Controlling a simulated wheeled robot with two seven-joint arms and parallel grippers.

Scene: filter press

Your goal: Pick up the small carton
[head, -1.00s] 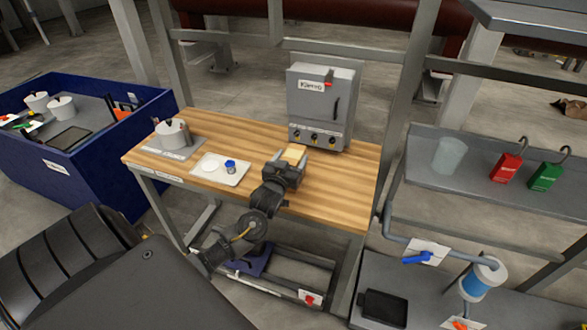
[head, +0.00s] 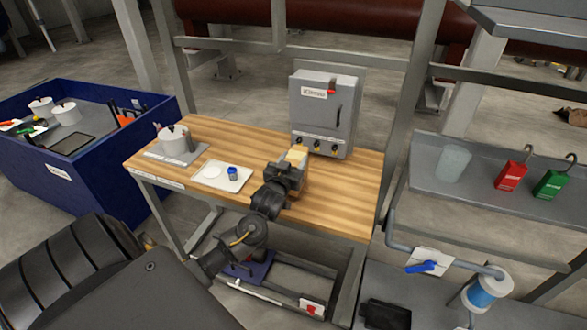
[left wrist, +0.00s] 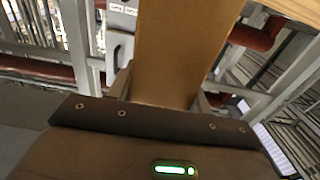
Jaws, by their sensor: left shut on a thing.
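The small carton (head: 297,153) is a pale tan box at the end of my left gripper (head: 293,163), over the right part of the wooden bench in the head view. My left gripper is shut on the carton. In the left wrist view the carton (left wrist: 178,50) stands out tall and brown in front of the gripper body, and its far end is out of the picture. The gripper hides the carton's lower part in the head view, so I cannot tell whether it touches the bench. My right gripper is not in view.
A grey control box (head: 323,110) stands just behind the carton. A white tray (head: 222,177) with a small blue-capped jar (head: 232,171) and a white pot (head: 173,140) are to the left. The bench's right end (head: 345,195) is clear. A blue bin (head: 95,180) stands at left.

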